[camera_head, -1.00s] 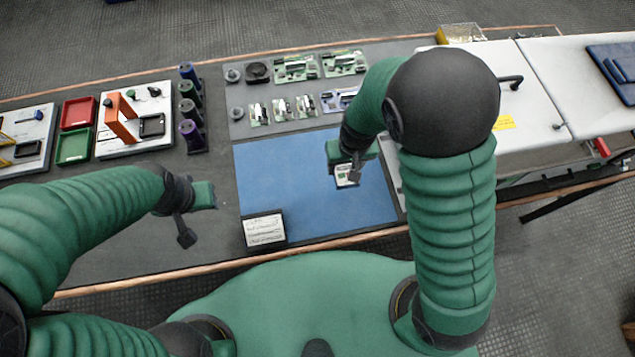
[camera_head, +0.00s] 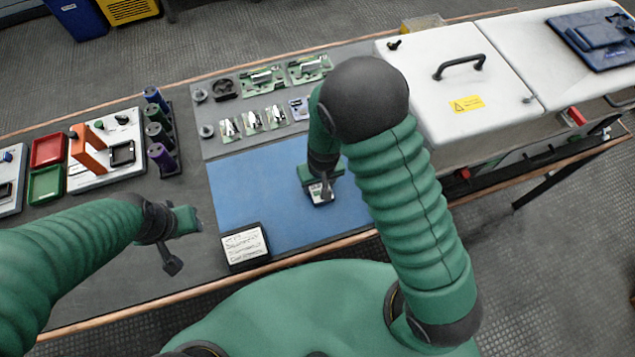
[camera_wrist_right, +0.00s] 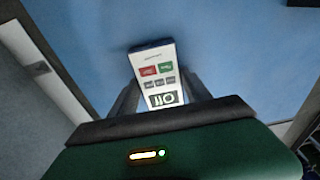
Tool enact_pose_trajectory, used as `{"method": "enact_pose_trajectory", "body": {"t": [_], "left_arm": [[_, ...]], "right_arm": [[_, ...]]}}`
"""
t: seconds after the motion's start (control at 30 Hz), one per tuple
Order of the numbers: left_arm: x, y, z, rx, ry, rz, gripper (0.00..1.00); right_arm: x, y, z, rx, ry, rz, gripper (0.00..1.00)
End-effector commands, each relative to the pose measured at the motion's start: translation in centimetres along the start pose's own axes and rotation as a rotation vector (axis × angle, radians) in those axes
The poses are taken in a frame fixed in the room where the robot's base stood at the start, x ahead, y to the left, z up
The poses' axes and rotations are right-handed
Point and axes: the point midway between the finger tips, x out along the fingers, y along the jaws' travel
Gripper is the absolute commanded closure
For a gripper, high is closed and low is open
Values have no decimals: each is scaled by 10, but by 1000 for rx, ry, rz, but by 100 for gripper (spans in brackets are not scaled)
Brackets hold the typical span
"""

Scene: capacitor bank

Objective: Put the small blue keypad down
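The small keypad (camera_head: 321,193) has a white face with red, green and grey buttons and dark blue edges. It is over the blue mat (camera_head: 255,190), right of the mat's middle. In the right wrist view the keypad (camera_wrist_right: 156,75) stands face towards the camera between the fingertips. My right gripper (camera_wrist_right: 162,80) looks shut on its sides. Whether the keypad touches the mat cannot be told. In the head view my right gripper (camera_head: 322,180) partly covers it. My left gripper (camera_head: 182,243) hangs left of the mat, away from the keypad; its finger gap is unclear.
A white label sign (camera_head: 245,246) stands at the mat's front left corner. Green circuit parts (camera_head: 262,80) lie on a grey panel behind the mat. Coloured cylinders (camera_head: 158,130) stand left. A white cabinet (camera_head: 450,75) with a handle is at the right.

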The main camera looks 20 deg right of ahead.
Motion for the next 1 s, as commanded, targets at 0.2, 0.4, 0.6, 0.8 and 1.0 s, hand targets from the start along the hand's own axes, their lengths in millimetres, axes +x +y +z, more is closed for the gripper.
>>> {"method": "enact_pose_trajectory", "body": {"t": [0.2, 0.4, 0.6, 0.8, 1.0], "left_arm": [[0, 0, 0, 0, 0, 0, 64], [0, 0, 0, 0, 0, 0, 64], [0, 0, 0, 0, 0, 0, 64], [0, 0, 0, 0, 0, 0, 64], [0, 0, 0, 0, 0, 0, 64]], "right_arm": [[2, 1, 0, -1, 0, 10, 22], [2, 0, 0, -1, -1, 9, 22], [2, 0, 0, -1, -1, 7, 22], [2, 0, 1, -2, -2, 8, 22], [2, 0, 1, -2, -3, 8, 22]]}}
